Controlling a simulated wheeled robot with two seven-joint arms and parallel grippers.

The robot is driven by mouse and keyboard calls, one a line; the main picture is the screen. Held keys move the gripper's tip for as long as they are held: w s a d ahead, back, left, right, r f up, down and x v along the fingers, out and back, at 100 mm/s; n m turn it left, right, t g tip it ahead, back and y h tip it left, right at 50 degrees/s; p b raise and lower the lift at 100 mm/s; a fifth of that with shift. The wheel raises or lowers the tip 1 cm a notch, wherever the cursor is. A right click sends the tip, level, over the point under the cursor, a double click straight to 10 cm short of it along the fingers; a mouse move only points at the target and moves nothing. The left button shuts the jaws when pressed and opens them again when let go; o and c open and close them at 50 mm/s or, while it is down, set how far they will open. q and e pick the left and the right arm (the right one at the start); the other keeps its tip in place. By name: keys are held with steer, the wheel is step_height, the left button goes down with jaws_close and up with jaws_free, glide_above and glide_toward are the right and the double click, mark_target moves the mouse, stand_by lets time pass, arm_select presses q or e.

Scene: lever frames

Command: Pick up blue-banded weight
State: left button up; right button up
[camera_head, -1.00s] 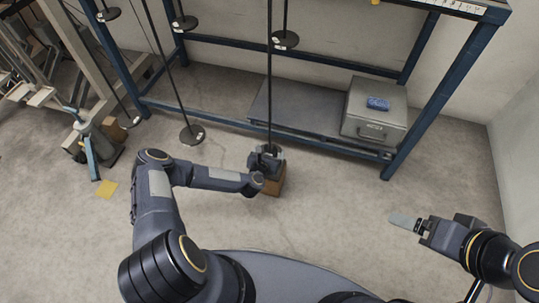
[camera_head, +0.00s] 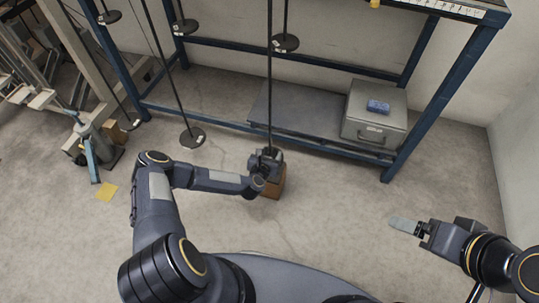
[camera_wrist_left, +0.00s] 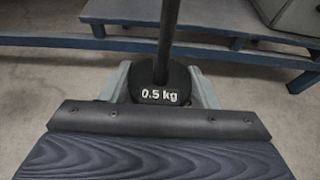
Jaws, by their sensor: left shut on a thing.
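My left gripper (camera_head: 265,160) is low in front of the blue frame, at the foot of a thin dark rod. In the left wrist view a black round weight (camera_wrist_left: 160,84) marked "0.5 kg" sits on a dark rod (camera_wrist_left: 168,35), between the pale fingers of my left gripper (camera_wrist_left: 162,85), which is shut on it. No blue band shows on this weight. In the head view the gripper mostly hides the weight. My right gripper (camera_head: 405,225) is at the right, apart from everything; its pale fingers overlap, so their opening is unclear.
A brown block (camera_head: 272,185) stands on the floor just below my left gripper. Other dark disc weights hang on rods, one low at the left (camera_head: 193,136) and one higher (camera_head: 285,42).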

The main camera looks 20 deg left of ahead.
arm_select(q)
steer(key=shift+r, duration=0.45)
step_height(320, 180, up, 2)
steer(key=shift+r+p, duration=0.1)
steer(key=shift+p, duration=0.45)
steer(key=r+p+v, duration=0.2)
steer(key=v, duration=0.6)
steer(key=w+r+p+v, duration=0.1)
steer(key=p+v, duration=0.2)
steer(key=v, duration=0.5)
steer(key=shift+r, duration=0.55)
steer(key=shift+s+r, duration=0.1)
steer(key=shift+r, duration=0.1)
steer(key=shift+s, duration=0.1)
